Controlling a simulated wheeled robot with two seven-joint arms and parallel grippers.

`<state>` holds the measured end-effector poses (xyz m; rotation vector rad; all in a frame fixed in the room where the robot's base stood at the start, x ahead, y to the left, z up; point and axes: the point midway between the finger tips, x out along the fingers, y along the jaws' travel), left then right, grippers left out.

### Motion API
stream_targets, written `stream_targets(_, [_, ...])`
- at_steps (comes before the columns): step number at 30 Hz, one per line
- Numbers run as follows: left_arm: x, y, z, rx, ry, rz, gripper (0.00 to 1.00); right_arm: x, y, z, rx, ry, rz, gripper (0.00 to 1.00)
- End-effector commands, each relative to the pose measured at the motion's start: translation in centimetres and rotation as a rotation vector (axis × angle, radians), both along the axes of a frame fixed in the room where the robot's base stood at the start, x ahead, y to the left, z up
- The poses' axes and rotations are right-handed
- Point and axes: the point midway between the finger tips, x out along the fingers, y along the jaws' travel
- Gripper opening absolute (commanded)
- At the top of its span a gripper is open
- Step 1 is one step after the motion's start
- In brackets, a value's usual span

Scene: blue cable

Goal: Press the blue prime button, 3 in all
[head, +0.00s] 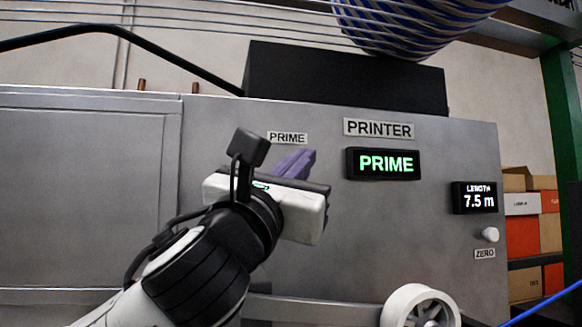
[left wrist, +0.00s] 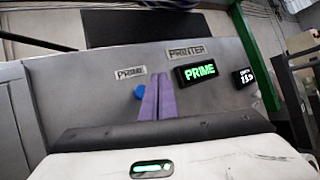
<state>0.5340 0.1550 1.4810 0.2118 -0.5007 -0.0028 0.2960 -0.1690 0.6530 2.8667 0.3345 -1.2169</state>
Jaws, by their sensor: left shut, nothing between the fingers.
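The blue prime button (left wrist: 140,91) shows in the left wrist view on the grey machine front, below the small PRIME label (left wrist: 130,73). In the head view my left gripper hides it. My left gripper (head: 308,156) is shut and empty, its purple fingers pointing at the panel under the PRIME label (head: 287,138). In the left wrist view the fingertips (left wrist: 160,78) appear just right of the button. I cannot tell whether they touch the panel. My right gripper is not in view.
A display (head: 384,164) reads PRIME in green under the PRINTER label (head: 379,129). To the right are a length display (head: 474,197) reading 7.5 m and a white zero knob (head: 490,234). A white wheel (head: 419,308) stands low in front. Blue cable (head: 548,301) runs at lower right.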

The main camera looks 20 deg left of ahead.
Motion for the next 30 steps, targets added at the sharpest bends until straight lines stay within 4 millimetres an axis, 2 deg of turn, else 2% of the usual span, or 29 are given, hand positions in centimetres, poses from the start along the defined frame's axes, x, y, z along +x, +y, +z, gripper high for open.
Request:
stream_targets(5, [2.2,1.6,-0.2,-0.003,0.002,0.004,0.0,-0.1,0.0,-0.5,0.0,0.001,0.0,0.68])
stream_targets(12, [4.0,2.8,0.1,-0.001,0.001,0.001,0.0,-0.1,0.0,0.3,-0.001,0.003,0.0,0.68])
stream_targets(30, [4.5,3.0,0.0,-0.001,0.0,0.0,0.0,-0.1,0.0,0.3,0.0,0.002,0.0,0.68])
